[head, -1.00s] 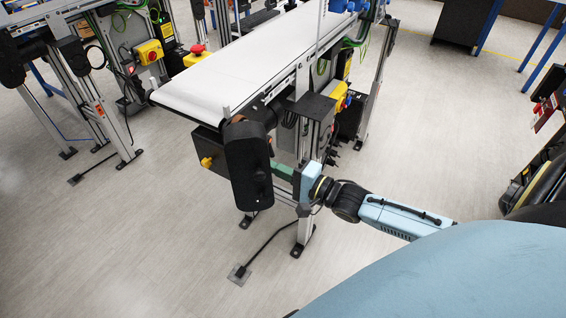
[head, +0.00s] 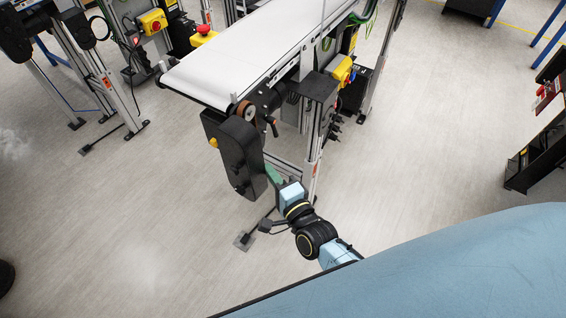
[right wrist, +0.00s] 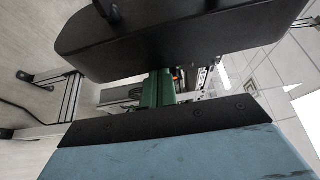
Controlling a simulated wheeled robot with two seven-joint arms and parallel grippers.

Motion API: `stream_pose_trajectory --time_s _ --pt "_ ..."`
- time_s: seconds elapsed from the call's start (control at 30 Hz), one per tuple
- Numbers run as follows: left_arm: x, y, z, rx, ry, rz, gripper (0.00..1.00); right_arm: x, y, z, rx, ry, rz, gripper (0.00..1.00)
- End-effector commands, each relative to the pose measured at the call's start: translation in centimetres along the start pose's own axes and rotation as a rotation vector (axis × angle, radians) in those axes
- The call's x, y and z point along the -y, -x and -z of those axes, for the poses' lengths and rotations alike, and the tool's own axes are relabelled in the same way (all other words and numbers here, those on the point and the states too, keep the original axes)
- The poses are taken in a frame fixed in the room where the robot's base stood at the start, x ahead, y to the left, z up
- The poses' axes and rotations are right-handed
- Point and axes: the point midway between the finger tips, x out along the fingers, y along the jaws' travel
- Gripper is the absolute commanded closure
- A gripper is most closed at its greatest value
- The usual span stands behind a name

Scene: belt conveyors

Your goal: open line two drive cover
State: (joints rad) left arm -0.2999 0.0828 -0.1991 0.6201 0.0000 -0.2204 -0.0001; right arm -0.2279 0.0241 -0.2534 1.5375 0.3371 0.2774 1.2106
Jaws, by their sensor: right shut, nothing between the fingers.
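The black drive cover (head: 239,158) hangs at the near end of the white belt conveyor (head: 235,62). It is swung away from the frame, and a brown round pulley (head: 244,112) shows above it. A small black handle (head: 270,124) stands out beside the pulley. My right gripper (head: 272,174) has green fingers, shut and empty, beside the cover's right edge. In the right wrist view the dark cover (right wrist: 180,40) spans the top, with the green fingers (right wrist: 158,88) close under its edge. I cannot tell whether they touch it. My left gripper is out of view.
A second conveyor frame stands at left.

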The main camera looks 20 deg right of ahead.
Motion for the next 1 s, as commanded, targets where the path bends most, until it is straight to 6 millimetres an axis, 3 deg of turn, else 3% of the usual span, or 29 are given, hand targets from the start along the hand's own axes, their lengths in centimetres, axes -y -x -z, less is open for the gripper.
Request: stream_pose_trajectory --time_s 0.4,1.0 --pt "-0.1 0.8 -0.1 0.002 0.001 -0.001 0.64 0.0 0.8 -2.5 -0.001 -0.002 0.0 1.0" --pt "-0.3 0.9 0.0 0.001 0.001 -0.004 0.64 0.0 0.9 -3.1 0.0 -0.002 0.0 1.0"
